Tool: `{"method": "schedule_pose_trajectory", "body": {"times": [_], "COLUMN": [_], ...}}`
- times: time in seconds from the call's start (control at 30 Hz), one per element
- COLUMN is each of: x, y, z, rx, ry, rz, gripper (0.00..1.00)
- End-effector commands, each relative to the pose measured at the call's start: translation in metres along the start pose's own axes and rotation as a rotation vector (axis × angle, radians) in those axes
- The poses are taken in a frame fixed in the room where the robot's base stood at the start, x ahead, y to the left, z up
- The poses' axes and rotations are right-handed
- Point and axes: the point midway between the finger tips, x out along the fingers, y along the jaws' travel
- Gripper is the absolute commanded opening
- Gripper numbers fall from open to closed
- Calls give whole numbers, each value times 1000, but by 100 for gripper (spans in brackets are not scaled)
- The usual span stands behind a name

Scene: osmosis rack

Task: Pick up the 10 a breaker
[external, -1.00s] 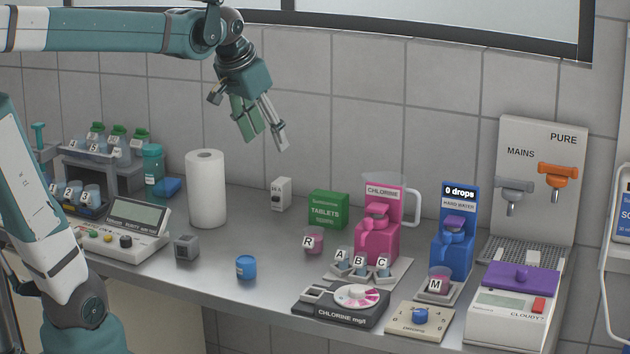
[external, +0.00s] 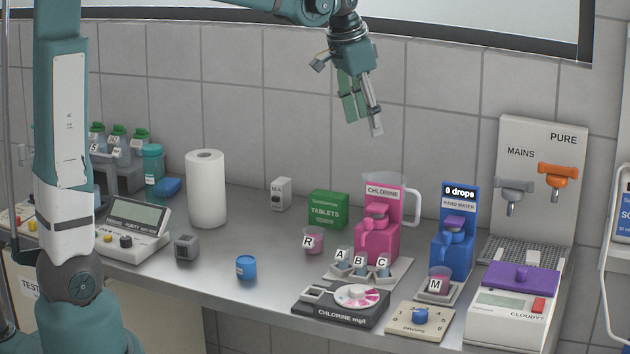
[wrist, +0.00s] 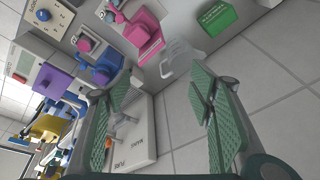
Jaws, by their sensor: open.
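The breaker appears to be the small white box (external: 281,194) standing upright on the grey bench near the back wall, between the paper roll and the green tablets box. Its label is too small to read surely. My gripper (external: 362,115) is open and empty, high above the bench, up and to the right of the white box, over the area of the pink chlorine dispenser. In the wrist view my gripper's two green-padded fingers (wrist: 162,88) are spread apart with nothing between them. The white box does not show in the wrist view.
The paper roll (external: 206,190) stands left of the white box and the green tablets box (external: 328,209) right of it. The pink chlorine dispenser (external: 377,240), blue hard water dispenser (external: 453,250) and tap panel (external: 540,175) crowd the right.

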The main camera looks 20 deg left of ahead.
Motion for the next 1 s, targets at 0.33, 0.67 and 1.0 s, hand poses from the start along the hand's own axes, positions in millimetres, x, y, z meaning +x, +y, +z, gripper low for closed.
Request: {"method": "schedule_pose_trajectory", "body": {"times": [0.33, 0.67, 1.0], "x": [24, 56, 95], "y": [39, 86, 145], "z": [-73, -132, -185], "rx": [129, 251, 377], "ry": [-45, -87, -129], "rz": [38, 73, 107], "gripper": [54, 54, 54]}}
